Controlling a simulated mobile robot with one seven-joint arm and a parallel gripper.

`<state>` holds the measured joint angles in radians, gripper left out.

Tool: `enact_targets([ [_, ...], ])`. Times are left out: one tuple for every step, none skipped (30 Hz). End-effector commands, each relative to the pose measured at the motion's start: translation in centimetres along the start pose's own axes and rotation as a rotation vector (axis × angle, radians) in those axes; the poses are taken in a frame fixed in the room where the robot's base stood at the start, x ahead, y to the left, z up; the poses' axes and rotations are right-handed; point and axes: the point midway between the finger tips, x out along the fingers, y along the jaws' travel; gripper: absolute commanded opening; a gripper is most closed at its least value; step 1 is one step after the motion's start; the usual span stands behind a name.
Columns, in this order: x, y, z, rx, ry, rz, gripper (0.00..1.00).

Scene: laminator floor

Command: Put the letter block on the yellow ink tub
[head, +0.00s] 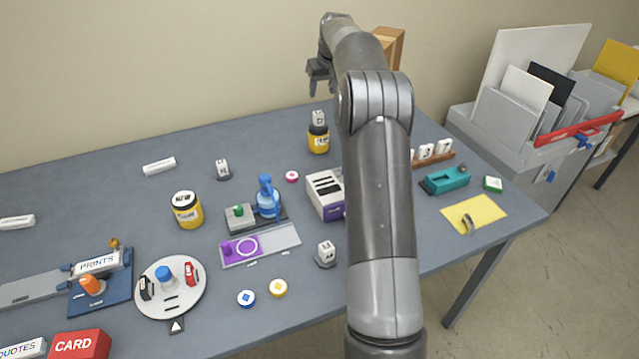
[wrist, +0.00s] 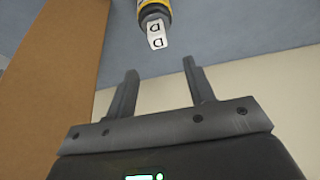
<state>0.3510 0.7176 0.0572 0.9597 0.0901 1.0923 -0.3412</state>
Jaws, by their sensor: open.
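A white letter block (head: 318,118) with a dark letter sits on the black lid of a yellow ink tub (head: 318,140) near the table's back edge. In the wrist view the block (wrist: 156,33) rests on the tub (wrist: 154,6), with dark letters on two faces. My gripper (head: 320,88) is above and apart from the block. In the wrist view its two fingers (wrist: 160,70) are spread with nothing between them. A second yellow tub (head: 187,211) with a dark lid stands left of centre. Two other white blocks stand on dark bases, one behind (head: 222,168) and one in front (head: 325,252).
A blue stamping tool (head: 268,200), a white-and-purple box (head: 326,192) and a round turntable (head: 171,300) stand on the table. A teal device (head: 445,180) and yellow sheet (head: 474,213) lie right. A wooden piece (head: 390,46) rises behind my arm.

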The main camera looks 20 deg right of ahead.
Motion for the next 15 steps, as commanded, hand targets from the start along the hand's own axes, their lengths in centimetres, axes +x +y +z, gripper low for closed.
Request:
enact_targets([
  [-1.2, -0.8, 0.1, -0.004, 0.005, 0.001, 0.49],
  [-1.8, -1.3, 0.3, -0.005, 0.005, 0.002, 0.49],
  [-2.9, -2.1, 0.7, -0.008, 0.007, 0.003, 0.49],
  [-3.9, -2.7, 1.0, -0.009, 0.009, 0.004, 0.49],
  [-4.8, -3.4, 1.4, -0.010, 0.010, 0.006, 0.49],
  [-6.1, -4.4, 2.0, -0.010, 0.012, 0.007, 0.49],
  [-7.1, -5.1, 2.5, -0.012, 0.014, 0.009, 0.49],
  [-8.0, -5.8, 3.0, -0.013, 0.015, 0.010, 0.49],
  [-9.2, -6.7, 3.9, -0.013, 0.016, 0.012, 0.49],
  [-10.1, -7.4, 4.5, -0.013, 0.017, 0.013, 0.49],
  [-10.9, -8.1, 5.2, -0.014, 0.018, 0.014, 0.49],
  [-12.1, -8.9, 6.1, -0.016, 0.021, 0.016, 0.49],
  [-12.9, -9.6, 6.9, -0.016, 0.023, 0.017, 0.49],
  [-13.7, -10.2, 7.6, -0.015, 0.025, 0.018, 0.49],
  [-14.7, -11.0, 8.7, -0.017, 0.028, 0.019, 0.49],
])
